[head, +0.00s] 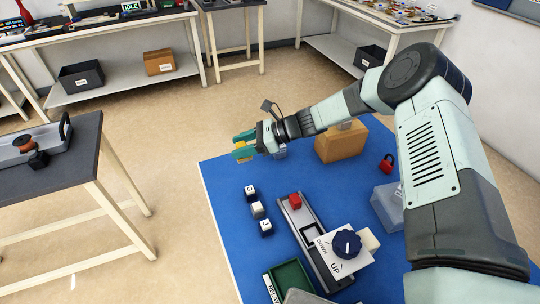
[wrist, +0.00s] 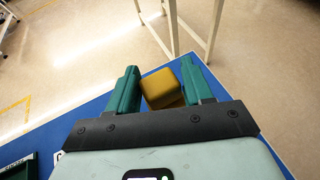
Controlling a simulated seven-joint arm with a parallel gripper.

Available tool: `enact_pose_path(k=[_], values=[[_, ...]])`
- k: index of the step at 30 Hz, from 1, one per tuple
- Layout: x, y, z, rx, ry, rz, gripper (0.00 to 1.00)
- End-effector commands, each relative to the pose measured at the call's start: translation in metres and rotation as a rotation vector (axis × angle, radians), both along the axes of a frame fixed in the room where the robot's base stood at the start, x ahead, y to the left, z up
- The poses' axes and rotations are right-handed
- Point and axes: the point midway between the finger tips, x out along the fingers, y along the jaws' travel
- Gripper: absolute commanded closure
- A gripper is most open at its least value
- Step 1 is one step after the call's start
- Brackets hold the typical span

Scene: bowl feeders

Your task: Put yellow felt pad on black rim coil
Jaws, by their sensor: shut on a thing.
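My gripper (head: 243,146) has teal fingers and is shut on a yellow block-like piece, the yellow felt pad (head: 243,154). It is held above the far left part of the blue table. In the wrist view the yellow pad (wrist: 159,87) sits between the two fingers (wrist: 162,88). A coil with copper-brown winding and black rims (head: 35,157) stands at the grey tray on the dark side table at the left, well apart from my gripper. Its details are small. The coil does not show in the wrist view.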

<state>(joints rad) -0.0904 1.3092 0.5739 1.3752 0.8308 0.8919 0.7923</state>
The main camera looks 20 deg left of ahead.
Motion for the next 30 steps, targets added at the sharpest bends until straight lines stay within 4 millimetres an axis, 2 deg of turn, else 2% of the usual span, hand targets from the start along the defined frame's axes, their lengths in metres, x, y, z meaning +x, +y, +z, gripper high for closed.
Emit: enact_pose_path(k=[8, 18, 22, 30], values=[[0.0, 0.0, 0.016, 0.001, -0.003, 0.001, 0.8], [0.0, 0.0, 0.091, 0.001, -0.005, 0.002, 0.8], [0.0, 0.0, 0.114, 0.001, -0.004, 0.0, 0.8], [0.034, -0.048, 0.111, 0.0, 0.0, -0.097, 0.8]])
